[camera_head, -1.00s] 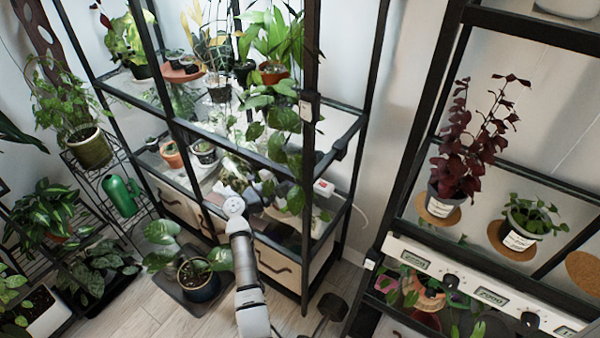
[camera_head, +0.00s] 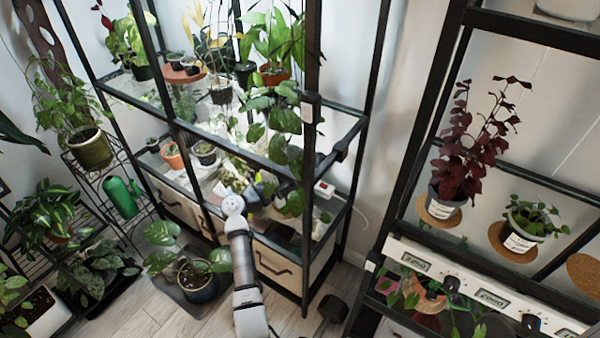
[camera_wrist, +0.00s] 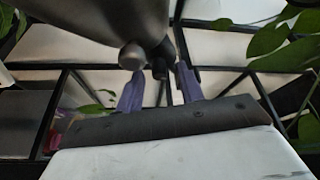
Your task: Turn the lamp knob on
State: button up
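In the wrist view a dark rounded lamp housing (camera_wrist: 95,14) fills the top. A light metal round stub (camera_wrist: 132,55) and a smaller dark knob (camera_wrist: 160,68) stick out below it. My gripper (camera_wrist: 158,82) is open, its two purple fingers on either side and just below the dark knob. No finger clearly touches the knob. In the head view my arm reaches into the lower shelf of the middle rack, where my gripper (camera_head: 262,188) is small and partly hidden by leaves. I cannot make out the knob there.
A black rack post (camera_head: 308,150) and trailing leaves (camera_head: 290,155) stand close to the right of my gripper. A white box with a red switch (camera_head: 324,188) sits on the shelf to the right. A potted plant (camera_head: 198,278) stands on the floor left of my arm.

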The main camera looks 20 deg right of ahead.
jog(key=b+v, duration=0.3)
jog(key=v, duration=1)
jog(key=shift+a, duration=0.35)
jog(key=shift+s+b, duration=0.2)
jog(key=shift+b, duration=0.1)
